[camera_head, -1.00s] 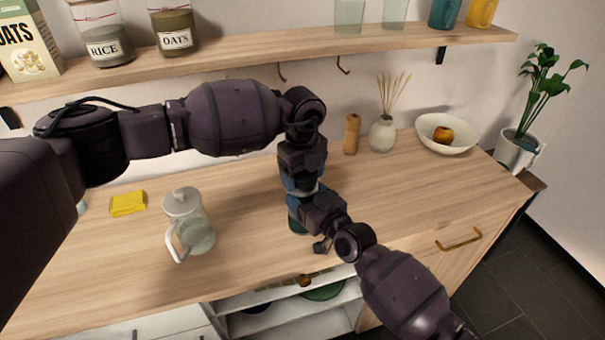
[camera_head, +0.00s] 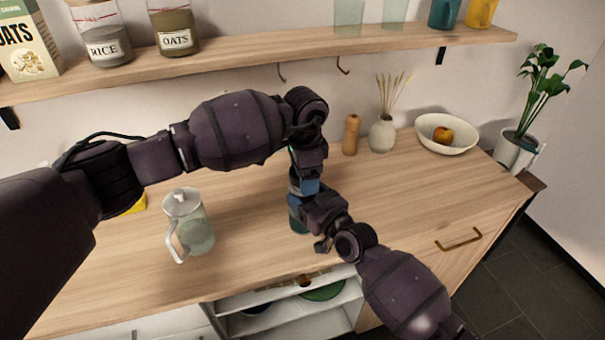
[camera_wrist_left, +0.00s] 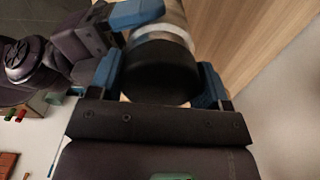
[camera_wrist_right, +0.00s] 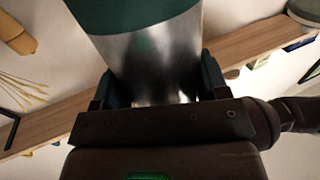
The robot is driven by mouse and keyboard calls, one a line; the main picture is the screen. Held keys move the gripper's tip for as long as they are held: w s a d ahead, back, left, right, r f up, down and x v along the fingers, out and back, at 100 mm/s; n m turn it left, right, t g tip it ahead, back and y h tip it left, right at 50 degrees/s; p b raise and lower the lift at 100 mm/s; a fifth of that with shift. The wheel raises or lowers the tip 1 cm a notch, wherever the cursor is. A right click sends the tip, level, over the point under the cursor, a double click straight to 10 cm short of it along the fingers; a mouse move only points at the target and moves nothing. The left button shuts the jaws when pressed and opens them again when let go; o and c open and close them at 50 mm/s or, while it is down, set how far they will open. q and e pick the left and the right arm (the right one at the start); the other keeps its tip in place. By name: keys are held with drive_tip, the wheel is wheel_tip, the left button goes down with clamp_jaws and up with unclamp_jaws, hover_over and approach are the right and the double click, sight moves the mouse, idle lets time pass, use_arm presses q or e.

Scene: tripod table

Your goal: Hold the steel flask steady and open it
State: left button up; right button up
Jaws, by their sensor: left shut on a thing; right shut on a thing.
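The steel flask stands upright on the counter; its green lower part (camera_head: 297,222) shows in the head view below my grippers, which hide most of the rest. In the right wrist view its bare steel body (camera_wrist_right: 155,62) and green part fill the middle. My right gripper (camera_wrist_right: 160,88) is shut around the steel body from the side. In the left wrist view the flask's black lid (camera_wrist_left: 162,72) sits between the blue fingers of my left gripper (camera_wrist_left: 158,85), shut on it from above. The lid lies against the steel body; I cannot tell whether it is loose.
A glass pitcher with a pale lid (camera_head: 188,222) stands left of the flask. A pepper mill (camera_head: 351,135), a reed vase (camera_head: 382,134) and a bowl (camera_head: 445,148) with fruit stand behind to the right. A shelf (camera_head: 250,48) with jars runs above. The counter right of the flask is clear.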

use_arm(q)
drive_tip(key=shift+s+d+n, duration=0.2)
drive_tip(key=shift+d+n, duration=0.25)
drive_tip(key=shift+n, duration=0.15)
drive_tip(key=shift+w+a+n, duration=0.1)
drive_tip(key=shift+a+n, duration=0.35)
drive_tip(key=shift+n, duration=0.05)
drive_tip(key=o, duration=1)
drive_tip(key=shift+a, duration=0.15)
